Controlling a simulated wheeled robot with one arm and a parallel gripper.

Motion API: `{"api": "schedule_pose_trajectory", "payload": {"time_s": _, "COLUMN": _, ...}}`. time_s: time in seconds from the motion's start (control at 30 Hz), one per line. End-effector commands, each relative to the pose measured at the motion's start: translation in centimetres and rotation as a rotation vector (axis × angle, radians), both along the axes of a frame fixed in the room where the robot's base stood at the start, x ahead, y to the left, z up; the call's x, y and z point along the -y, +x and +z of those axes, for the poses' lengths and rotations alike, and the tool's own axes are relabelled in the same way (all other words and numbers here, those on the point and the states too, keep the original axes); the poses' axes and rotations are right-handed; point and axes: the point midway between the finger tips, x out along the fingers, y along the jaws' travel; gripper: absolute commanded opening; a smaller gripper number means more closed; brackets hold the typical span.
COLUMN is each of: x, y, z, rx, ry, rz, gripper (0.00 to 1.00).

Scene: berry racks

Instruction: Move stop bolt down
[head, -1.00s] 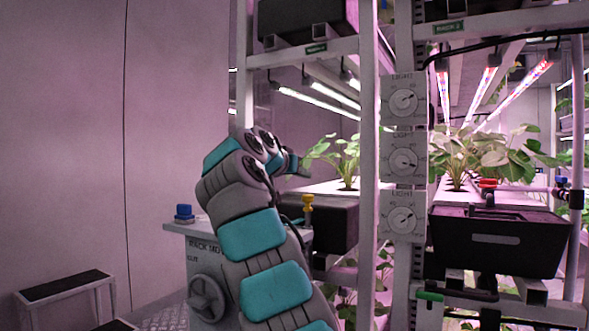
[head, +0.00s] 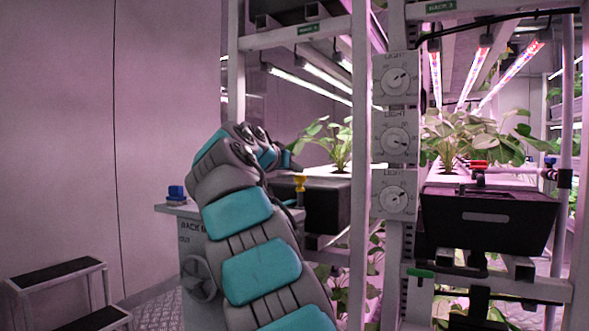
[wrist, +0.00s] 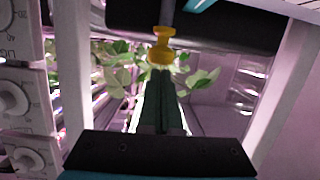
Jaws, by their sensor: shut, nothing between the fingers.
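A yellow knob-shaped bolt (head: 300,184) stands in front of a dark box by the left rack in the head view. It also shows in the wrist view (wrist: 161,45), at the end of a grey stem from the top edge. No label marks it as the stop bolt. My gripper (wrist: 160,73) is shut and empty, its dark fingers pointing at the yellow bolt. The fingertips appear close to the bolt, but I cannot tell whether they touch.
Light dials (head: 397,138) line the rack post right of my arm. A grey cabinet with a blue knob (head: 177,192) and handwheel stands left. A black crate (head: 488,218) and a red knob (head: 479,165) are at right. A step stool (head: 58,275) stands lower left.

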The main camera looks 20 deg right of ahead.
Motion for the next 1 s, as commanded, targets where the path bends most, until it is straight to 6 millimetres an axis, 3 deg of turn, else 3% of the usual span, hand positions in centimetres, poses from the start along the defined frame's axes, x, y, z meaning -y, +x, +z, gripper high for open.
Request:
{"api": "schedule_pose_trajectory", "payload": {"time_s": 0.17, "x": 0.0, "y": 0.0, "z": -0.5, "rx": 0.000, "ry": 0.000, "rz": 0.000, "gripper": 0.00}}
{"api": "schedule_pose_trajectory", "payload": {"time_s": 0.5, "x": 0.0, "y": 0.0, "z": -4.5, "rx": 0.001, "ry": -0.001, "rz": 0.001, "gripper": 0.00}}
{"api": "schedule_pose_trajectory", "payload": {"time_s": 1.0, "x": 0.0, "y": 0.0, "z": -4.4, "rx": -0.001, "ry": 0.000, "rz": 0.000, "gripper": 0.00}}
